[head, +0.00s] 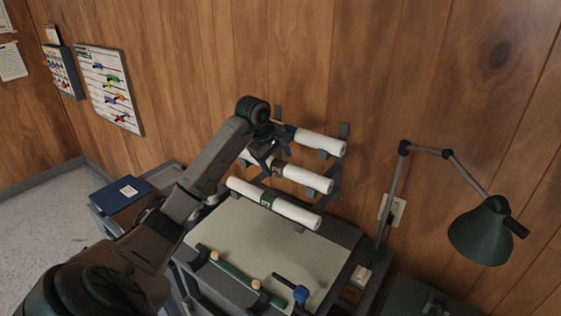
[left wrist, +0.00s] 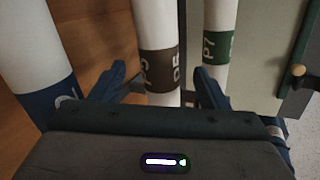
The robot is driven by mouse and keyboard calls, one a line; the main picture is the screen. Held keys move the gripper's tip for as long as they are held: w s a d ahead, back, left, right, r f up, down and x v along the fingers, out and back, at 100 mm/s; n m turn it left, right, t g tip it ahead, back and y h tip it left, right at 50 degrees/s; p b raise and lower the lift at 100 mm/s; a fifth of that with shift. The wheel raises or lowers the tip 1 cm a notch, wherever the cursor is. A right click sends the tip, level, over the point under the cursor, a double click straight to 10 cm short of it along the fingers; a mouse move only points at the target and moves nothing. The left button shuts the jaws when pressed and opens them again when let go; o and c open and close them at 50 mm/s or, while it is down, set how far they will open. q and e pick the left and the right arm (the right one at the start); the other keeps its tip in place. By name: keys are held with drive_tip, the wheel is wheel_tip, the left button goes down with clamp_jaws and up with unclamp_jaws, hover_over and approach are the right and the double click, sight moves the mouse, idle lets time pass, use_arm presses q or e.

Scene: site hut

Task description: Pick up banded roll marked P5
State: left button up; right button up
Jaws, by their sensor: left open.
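The roll marked P5 is white with a brown band (left wrist: 160,68) and shows in the middle of the left wrist view. In the head view it is the middle roll (head: 310,180) on the wall rack, its left part partly hidden by my left gripper (head: 270,146). My left gripper is open in the left wrist view (left wrist: 163,84), with one finger on either side of the P5 roll as seen there. I cannot tell how close the fingers are to it. My right gripper is not in view.
A blue-banded roll (left wrist: 40,75) lies on one side and a green-banded roll marked P7 (left wrist: 216,50) on the other. In the head view these are the upper roll (head: 320,142) and lower roll (head: 280,207). A green lamp (head: 478,232) stands at right.

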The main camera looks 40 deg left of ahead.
use_arm(q)
drive_tip(key=shift+w+f, duration=0.25)
drive_tip(key=shift+f, duration=0.35)
drive_tip(key=c, duration=1.4)
